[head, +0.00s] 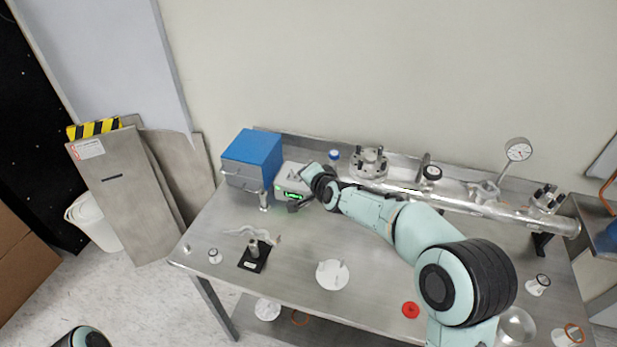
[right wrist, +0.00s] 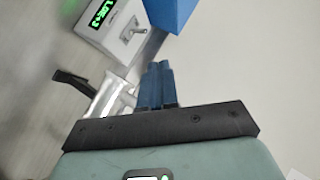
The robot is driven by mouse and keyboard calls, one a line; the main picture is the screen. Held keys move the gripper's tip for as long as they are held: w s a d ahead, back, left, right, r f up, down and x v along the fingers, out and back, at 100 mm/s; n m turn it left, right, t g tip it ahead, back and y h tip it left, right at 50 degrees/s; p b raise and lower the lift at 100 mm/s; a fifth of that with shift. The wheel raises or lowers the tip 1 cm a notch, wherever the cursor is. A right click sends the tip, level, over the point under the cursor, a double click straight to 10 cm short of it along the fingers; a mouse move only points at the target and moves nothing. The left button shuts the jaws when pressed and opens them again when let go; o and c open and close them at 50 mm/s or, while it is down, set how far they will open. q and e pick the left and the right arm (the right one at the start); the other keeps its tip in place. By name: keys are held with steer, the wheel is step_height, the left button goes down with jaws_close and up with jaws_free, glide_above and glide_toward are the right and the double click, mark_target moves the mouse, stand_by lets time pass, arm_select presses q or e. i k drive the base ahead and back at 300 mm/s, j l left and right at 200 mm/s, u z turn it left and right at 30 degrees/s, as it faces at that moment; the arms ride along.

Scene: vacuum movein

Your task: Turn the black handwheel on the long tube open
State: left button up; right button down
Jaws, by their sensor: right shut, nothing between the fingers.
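The long metal tube (head: 470,206) lies along the back of the steel table. A shiny metal piece (right wrist: 110,97) with a dark handle (right wrist: 72,79) shows left of the fingers; I cannot tell whether this is the handwheel. My left gripper is out of view.
A grey box with a green display (head: 292,195) and a blue box (head: 252,158) stand left of my wrist. A bolted flange (head: 369,162) and a dial gauge (head: 517,150) rise along the tube. A red cap (head: 410,310) and a white disc (head: 332,274) lie in front.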

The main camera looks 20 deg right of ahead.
mark_target(433, 172)
steer(key=k+l, duration=0.1)
steer(key=k, duration=0.4)
steer(key=k+l, duration=0.1)
steer(key=k, duration=0.4)
